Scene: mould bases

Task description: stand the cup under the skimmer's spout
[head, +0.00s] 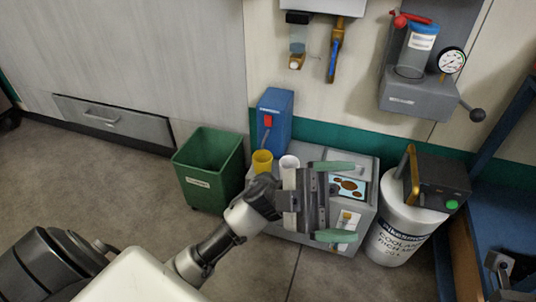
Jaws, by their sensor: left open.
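A yellow cup (262,161) and a white cup (288,164) stand side by side at the left end of the grey tank (362,240). I cannot tell which is the task's cup.
A blue box with a red switch (274,118) stands behind the cups. A green bin (208,170) is left of the tank. A gauge unit (420,92) hangs on the wall. A blue bench (500,215) bounds the right. Floor at left is clear.

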